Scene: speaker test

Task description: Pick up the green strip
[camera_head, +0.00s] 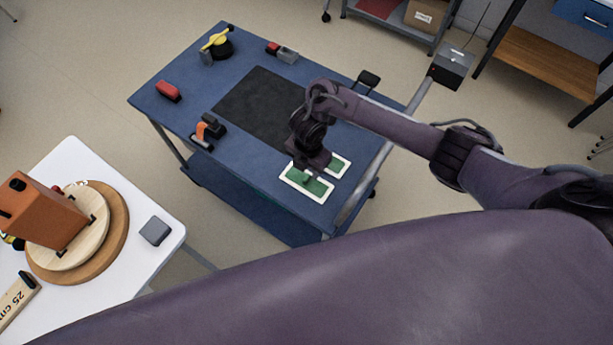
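Two green patches with white borders lie flat near the front right edge of the blue cart top (220,165). The nearer green patch (318,187) is partly covered by my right gripper (308,177). The other green patch (338,166) lies just right of it and behind. I cannot tell which part is a separate green strip. My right gripper points down over the nearer patch, at or just above it. Its fingertips are small and partly hidden, so I cannot tell whether they are open or hold anything. My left gripper is not in view.
A dark mat (262,105) covers the middle of the cart. A red block (168,91), a yellow-topped item (216,41) and an orange-and-black item (208,130) stand around it. A white table (135,260) with an orange box (42,212) is at left.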

